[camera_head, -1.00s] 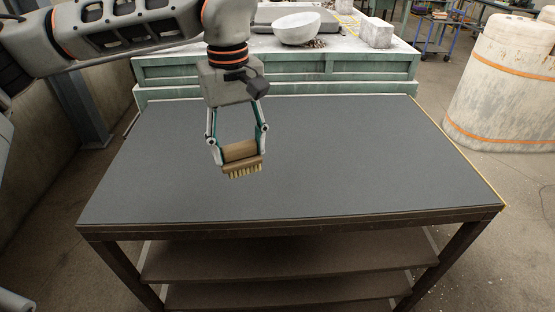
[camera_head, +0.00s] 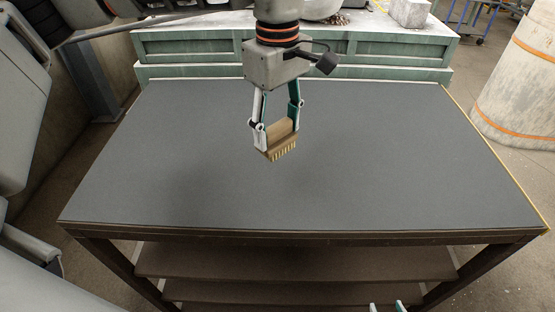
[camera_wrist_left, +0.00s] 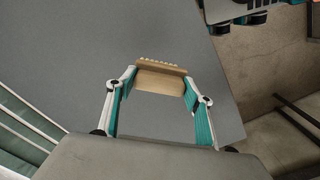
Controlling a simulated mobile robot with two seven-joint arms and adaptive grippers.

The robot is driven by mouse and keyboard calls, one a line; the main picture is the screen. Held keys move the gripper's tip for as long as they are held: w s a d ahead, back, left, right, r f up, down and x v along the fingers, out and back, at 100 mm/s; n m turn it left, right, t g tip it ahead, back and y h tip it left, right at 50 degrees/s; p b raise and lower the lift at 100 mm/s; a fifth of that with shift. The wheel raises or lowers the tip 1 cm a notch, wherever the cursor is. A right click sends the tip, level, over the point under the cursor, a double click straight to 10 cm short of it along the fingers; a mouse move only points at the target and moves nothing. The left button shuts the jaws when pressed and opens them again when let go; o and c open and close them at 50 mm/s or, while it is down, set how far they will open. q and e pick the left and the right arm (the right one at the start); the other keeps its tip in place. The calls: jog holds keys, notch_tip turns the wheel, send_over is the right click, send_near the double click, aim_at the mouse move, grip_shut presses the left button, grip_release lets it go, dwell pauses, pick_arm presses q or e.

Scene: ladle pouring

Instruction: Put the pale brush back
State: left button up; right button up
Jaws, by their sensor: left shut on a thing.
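The pale brush has a light wooden body (camera_head: 283,133) and a row of yellowish bristles pointing down. My left gripper (camera_head: 278,125) is shut on the brush and holds it, tilted, over the grey table top (camera_head: 180,170). In the left wrist view the brush (camera_wrist_left: 160,80) sits between both fingers, bristles toward the top of the picture. Only the tips of my right gripper (camera_head: 386,307) show at the bottom edge of the head view. They are apart with nothing seen between them.
The grey table top is bare around the brush, with open shelves (camera_head: 290,262) below. A green bench (camera_head: 390,48) with a pale stone block (camera_head: 410,13) stands behind it. A whitish barrel-like object with orange bands (camera_head: 520,85) stands at the right.

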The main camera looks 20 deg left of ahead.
pick_arm(q)
notch_tip(320, 180, down, 9)
jog(key=shift+f, duration=0.1)
dwell(0.4)
jog(key=shift+f, duration=0.1)
jog(key=o, duration=1.1)
jog(key=shift+c, duration=0.2)
notch_tip(320, 180, up, 12)
jog(key=shift+r, duration=0.15)
